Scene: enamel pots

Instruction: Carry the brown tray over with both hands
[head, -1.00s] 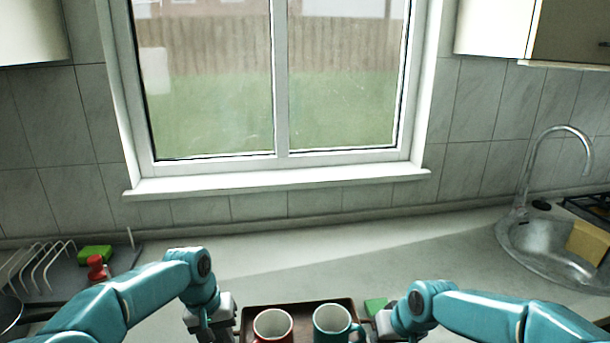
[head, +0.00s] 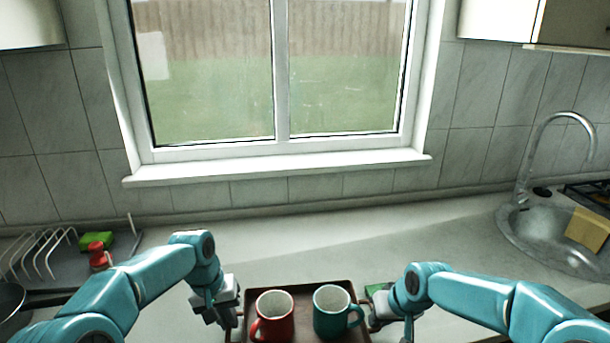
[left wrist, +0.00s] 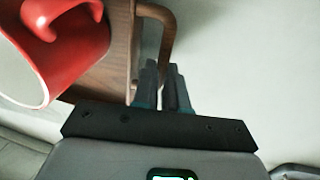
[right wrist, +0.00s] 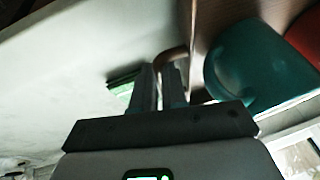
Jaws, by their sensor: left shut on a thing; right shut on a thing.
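The brown tray (head: 308,284) is at the bottom centre of the head view, its near part cut off by the frame. A red mug (head: 273,317) and a teal mug (head: 331,313) stand upright on it. My left gripper (head: 235,312) is shut on the tray's left handle, a brown loop that shows in the left wrist view (left wrist: 168,38). My right gripper (head: 371,308) is shut on the right handle, partly hidden by the fingers in the right wrist view (right wrist: 170,57). I cannot tell whether the tray touches the counter.
A green block (head: 376,289) lies beside my right gripper, partly hidden. A dish rack (head: 40,256), a green sponge (head: 97,240) and a red-topped item (head: 98,255) are at left. A sink (head: 545,235) is at right. The counter (head: 330,235) behind the tray is clear.

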